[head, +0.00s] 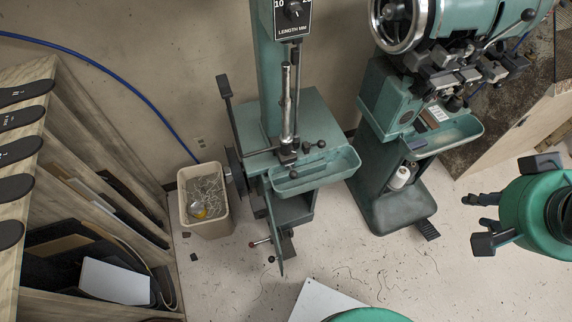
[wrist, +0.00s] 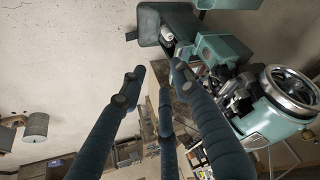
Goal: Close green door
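The green door (head: 277,241) appears to be the narrow green panel low on the middle machine (head: 268,80), below its tray. It stands swung out, seen nearly edge-on, with the green compartment (head: 295,209) open beside it. A small lever with a reddish knob (head: 252,244) sticks out near the door. My gripper (head: 484,221) is at the right of the head view, well away from the door. In the wrist view my gripper (wrist: 157,77) shows its dark fingers spread with nothing between them. I cannot make out the door in the wrist view.
A second green machine (head: 395,190) with a wide base stands between my gripper and the middle machine. A beige bin (head: 205,200) stands left of the door. A wooden rack (head: 75,225) fills the left. A white panel (head: 322,301) is at the bottom. Floor in front is mostly clear.

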